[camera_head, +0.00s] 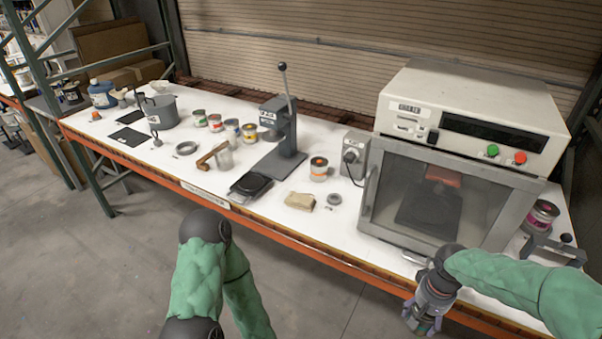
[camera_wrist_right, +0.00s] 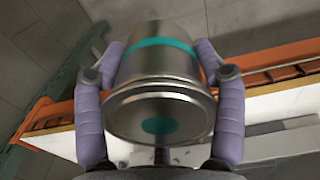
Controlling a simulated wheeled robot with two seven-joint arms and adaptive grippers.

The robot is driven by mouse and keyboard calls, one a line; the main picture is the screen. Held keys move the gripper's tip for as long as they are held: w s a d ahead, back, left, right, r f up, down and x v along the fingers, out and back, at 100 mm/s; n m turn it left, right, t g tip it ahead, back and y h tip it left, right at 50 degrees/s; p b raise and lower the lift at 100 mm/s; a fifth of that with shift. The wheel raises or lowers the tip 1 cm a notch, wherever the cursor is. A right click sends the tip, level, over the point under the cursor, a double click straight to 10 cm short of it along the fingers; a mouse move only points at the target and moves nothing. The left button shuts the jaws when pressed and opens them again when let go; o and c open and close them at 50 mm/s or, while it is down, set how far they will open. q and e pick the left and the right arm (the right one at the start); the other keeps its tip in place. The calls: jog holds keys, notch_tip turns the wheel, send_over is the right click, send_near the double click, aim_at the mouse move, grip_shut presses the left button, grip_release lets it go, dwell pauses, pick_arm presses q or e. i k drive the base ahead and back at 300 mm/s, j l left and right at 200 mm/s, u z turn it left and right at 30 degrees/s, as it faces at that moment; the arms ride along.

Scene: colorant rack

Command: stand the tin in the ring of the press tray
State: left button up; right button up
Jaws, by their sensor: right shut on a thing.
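My right gripper (camera_head: 428,308) is at the lower right, in front of the bench's front edge. In the right wrist view my right gripper (camera_wrist_right: 160,85) has its purple fingers on both sides of a silver tin (camera_wrist_right: 150,100) with a teal band and a teal spot on its end. The gripper is shut on this tin. The press (camera_head: 285,140) stands mid-bench with its lever up. Its dark tray (camera_head: 250,186) sits low at its front left; ring details are too small to tell. My left arm shows at the lower left, but its gripper is out of view.
A large oven-like machine (camera_head: 450,150) stands at the right of the bench. Several tins stand behind; a pot (camera_head: 160,111) is further left.

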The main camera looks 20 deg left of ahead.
aim_at(252, 182)
jog(key=i+j, duration=0.1)
jog(key=j, duration=0.45)
jog(key=i+j, duration=0.1)
jog(key=j, duration=0.5)
jog(key=i+j, duration=0.1)
jog(key=j, duration=1)
jog(key=i+j, duration=0.15)
jog(key=j, duration=0.45)
jog(key=i+j, duration=0.1)
jog(key=j, duration=0.45)
